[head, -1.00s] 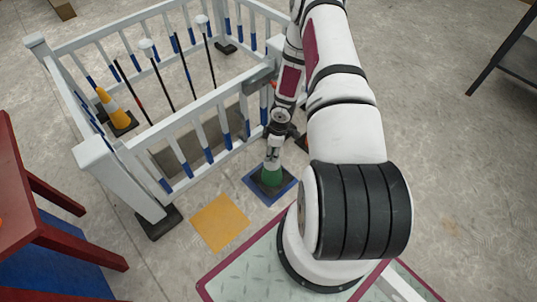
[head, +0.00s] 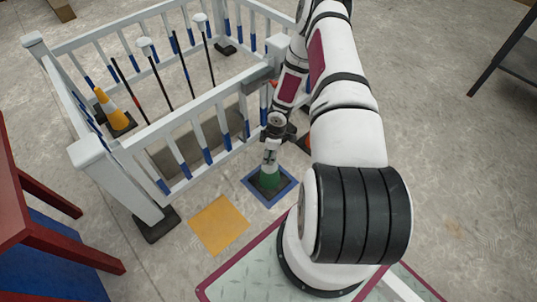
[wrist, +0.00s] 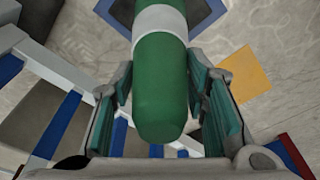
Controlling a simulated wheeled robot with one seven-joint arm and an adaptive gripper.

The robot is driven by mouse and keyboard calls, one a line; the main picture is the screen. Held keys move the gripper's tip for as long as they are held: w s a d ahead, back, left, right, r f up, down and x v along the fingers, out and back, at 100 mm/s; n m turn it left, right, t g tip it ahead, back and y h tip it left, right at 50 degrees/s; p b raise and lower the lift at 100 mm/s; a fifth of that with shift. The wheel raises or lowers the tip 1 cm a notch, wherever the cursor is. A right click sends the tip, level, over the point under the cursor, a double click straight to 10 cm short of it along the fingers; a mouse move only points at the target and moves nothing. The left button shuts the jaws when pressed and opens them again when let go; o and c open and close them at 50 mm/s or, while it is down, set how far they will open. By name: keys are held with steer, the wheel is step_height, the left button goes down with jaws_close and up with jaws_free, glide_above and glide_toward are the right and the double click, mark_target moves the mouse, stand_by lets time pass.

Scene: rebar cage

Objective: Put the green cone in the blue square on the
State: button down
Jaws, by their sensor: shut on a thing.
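The green cone (head: 268,181), with a white band and a dark base, stands roughly upright inside the blue square outline (head: 289,193) on the floor. In the wrist view the cone's rounded green tip (wrist: 162,100) is between the two finger pads. My gripper (head: 269,166) comes down on the cone from above and is shut on its upper part. It also shows in the wrist view (wrist: 165,92). The cone's base partly hides the middle of the square. I cannot tell whether the base is flat on the floor.
A white and blue railing (head: 190,118) stands close behind and left of the square. A yellow square (head: 218,224) lies to the left front. A red table (head: 12,205) is at the left edge.

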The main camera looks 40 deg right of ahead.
steer(key=shift+f, duration=0.15)
steer(key=c, duration=0.9)
jaws_free()
steer(key=shift+c, duration=0.2)
